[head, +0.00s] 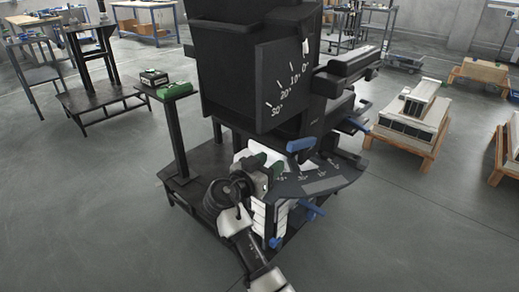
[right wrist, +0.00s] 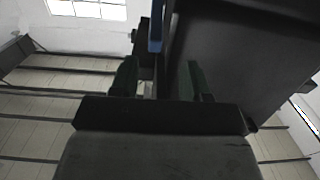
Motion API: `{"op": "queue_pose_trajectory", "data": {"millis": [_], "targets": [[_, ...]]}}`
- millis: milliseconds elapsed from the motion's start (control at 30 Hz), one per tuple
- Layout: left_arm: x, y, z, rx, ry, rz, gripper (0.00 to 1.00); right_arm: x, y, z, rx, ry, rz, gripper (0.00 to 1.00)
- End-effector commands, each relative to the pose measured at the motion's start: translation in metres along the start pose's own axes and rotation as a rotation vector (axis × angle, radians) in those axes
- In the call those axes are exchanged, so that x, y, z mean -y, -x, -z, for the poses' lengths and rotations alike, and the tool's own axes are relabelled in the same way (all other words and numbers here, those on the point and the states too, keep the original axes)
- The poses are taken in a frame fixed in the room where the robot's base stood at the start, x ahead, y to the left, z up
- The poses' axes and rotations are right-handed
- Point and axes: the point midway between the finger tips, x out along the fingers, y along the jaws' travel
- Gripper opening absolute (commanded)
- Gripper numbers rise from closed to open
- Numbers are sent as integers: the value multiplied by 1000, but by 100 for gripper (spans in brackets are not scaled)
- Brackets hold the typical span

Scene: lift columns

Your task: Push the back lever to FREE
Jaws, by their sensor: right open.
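A dark machine (head: 235,60) stands in the middle of the head view, with an angle scale on its side. A blue handle (head: 300,145) sticks up above a dark marked plate (head: 318,180). My right gripper (head: 262,170) is open beside the plate's left end. In the right wrist view its two green fingers (right wrist: 160,82) are apart, with a blue bar (right wrist: 155,32) beyond them. My left gripper is not in view.
A small stand (head: 178,130) with a green item is left of the machine. A dark bench (head: 95,95) stands farther left. Low wooden pallets (head: 405,140) with pale blocks are at the right. The grey floor in front is open.

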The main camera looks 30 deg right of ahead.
Motion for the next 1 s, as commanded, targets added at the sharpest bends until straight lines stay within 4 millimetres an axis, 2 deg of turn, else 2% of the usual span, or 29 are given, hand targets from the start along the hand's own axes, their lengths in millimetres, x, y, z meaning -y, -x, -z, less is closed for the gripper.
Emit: {"op": "queue_pose_trajectory", "data": {"millis": [167, 600, 800, 1000], "targets": [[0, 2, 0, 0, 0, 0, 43, -6, -12, 10, -18, -36, -32, 47], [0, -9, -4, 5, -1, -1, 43, -7, -89, 11, -17, -31, -28, 47], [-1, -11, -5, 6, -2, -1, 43, -7, -106, 10, -16, -30, -25, 47], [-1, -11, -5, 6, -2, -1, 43, -7, -108, 10, -15, -31, -25, 47]]}}
